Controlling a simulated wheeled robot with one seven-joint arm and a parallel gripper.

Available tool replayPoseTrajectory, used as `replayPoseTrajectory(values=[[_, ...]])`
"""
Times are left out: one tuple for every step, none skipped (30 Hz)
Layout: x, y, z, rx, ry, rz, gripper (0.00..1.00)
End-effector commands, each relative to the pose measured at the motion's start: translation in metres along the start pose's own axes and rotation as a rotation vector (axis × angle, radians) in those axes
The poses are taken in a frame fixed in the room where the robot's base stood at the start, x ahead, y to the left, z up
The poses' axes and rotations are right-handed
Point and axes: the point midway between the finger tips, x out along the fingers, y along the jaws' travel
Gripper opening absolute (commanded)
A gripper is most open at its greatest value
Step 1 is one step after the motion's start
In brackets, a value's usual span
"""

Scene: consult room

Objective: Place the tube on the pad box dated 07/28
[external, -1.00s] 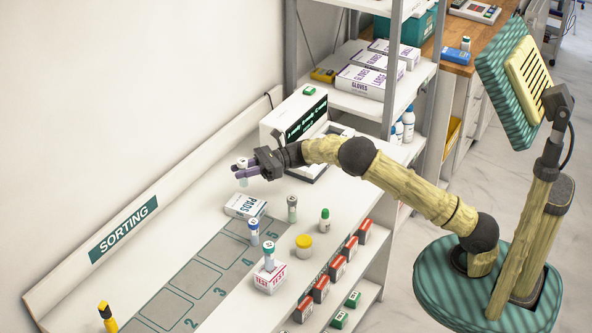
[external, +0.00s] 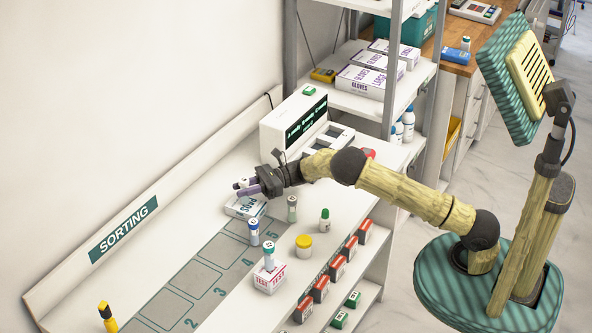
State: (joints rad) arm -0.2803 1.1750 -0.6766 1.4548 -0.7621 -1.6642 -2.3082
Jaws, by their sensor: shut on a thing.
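My gripper (external: 246,188) is shut on a tube (external: 239,184), of which only a small pale part shows between the fingers. The gripper is over the white and blue pad box (external: 240,208), which lies on the counter at the top end of the numbered mat. The gripper hides part of the box. I cannot tell whether the tube touches the box top. No date on the box is readable here.
Nearby stand a grey-green-capped tube (external: 292,208), a blue-capped tube (external: 254,234), a green-capped bottle (external: 325,222) and a yellow-lidded jar (external: 304,246). A teal-capped tube (external: 269,256) stands on a test box (external: 269,279). A white machine (external: 294,120) is behind. The numbered mat (external: 190,284) is mostly clear.

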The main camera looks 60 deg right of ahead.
Motion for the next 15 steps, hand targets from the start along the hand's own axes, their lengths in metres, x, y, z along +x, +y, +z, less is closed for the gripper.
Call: replayPoseTrajectory(values=[[0.0001, 0.0001, 0.0, 0.0, 0.0, 0.0, 0.01], [0.0001, 0.0001, 0.0, 0.0, 0.0, 0.0, 0.01], [0.0001, 0.0001, -0.0004, 0.0, 0.0, 0.0, 0.01], [0.0001, 0.0001, -0.0011, 0.0, 0.0, 0.0, 0.01], [0.0001, 0.0002, -0.0021, 0.0, 0.0, 0.0, 0.01], [0.0001, 0.0002, -0.003, 0.0, 0.0, 0.0, 0.01], [0.0001, 0.0002, -0.0035, 0.0, 0.0, 0.0, 0.01], [0.0001, 0.0002, -0.004, 0.0, 0.001, 0.0, 0.01], [0.0001, 0.0002, -0.0025, 0.001, 0.001, 0.0, 0.31], [0.0001, 0.0002, -0.0024, 0.001, 0.001, 0.0, 0.37], [0.0001, 0.0002, -0.0024, 0.001, 0.001, 0.0, 0.43], [0.0001, 0.0002, -0.0024, 0.001, 0.001, 0.0, 0.45], [0.0001, 0.0002, -0.0024, 0.001, 0.001, 0.0, 0.45], [0.0001, 0.0002, -0.0024, 0.001, 0.001, 0.0, 0.45], [0.0001, 0.0002, -0.0024, 0.001, 0.001, 0.0, 0.45]])
